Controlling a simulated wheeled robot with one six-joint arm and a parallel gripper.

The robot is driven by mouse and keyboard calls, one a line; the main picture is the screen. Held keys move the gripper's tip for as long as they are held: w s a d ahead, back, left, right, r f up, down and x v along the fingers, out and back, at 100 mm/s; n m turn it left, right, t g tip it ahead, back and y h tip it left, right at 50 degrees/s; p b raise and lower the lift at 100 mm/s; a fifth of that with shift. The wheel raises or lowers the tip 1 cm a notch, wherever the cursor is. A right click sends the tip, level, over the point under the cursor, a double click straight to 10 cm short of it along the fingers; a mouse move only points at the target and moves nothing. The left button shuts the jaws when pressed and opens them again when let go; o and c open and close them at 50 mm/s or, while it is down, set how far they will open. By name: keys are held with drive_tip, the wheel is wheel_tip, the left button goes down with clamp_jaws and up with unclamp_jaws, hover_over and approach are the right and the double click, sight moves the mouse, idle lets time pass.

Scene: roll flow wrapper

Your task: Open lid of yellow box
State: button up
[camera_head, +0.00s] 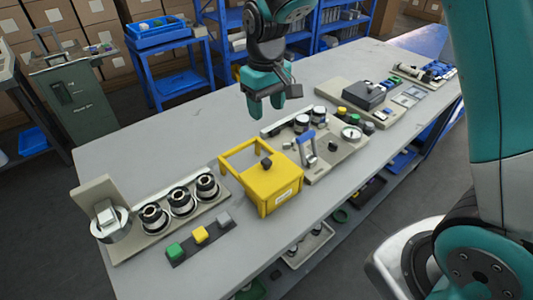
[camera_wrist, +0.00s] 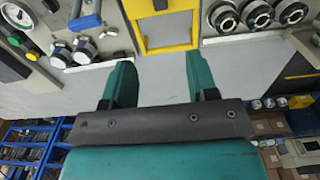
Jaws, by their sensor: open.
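The yellow box (camera_head: 274,190) stands on the grey table in the head view, with a black knob on its top and a yellow frame-like handle (camera_head: 238,151) at its back. In the wrist view part of its yellow frame (camera_wrist: 165,47) shows at the top middle; the rest is cut off. My gripper (camera_head: 268,108) hangs above the table behind the box, apart from it. In the wrist view its two teal fingers (camera_wrist: 158,75) are spread with nothing between them. The box's lid looks closed.
Left of the box are a panel with several round black dials (camera_head: 181,202) and a strip of coloured buttons (camera_head: 200,236). Right of it is a panel with a blue-handled lever (camera_head: 308,147) and gauges. The table (camera_head: 180,130) behind the box is clear.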

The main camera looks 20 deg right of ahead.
sight(266, 160)
wheel_tip(266, 160, down, 17)
drive_tip(key=shift+r+p, duration=0.2)
drive_tip(key=shift+p, duration=1.05)
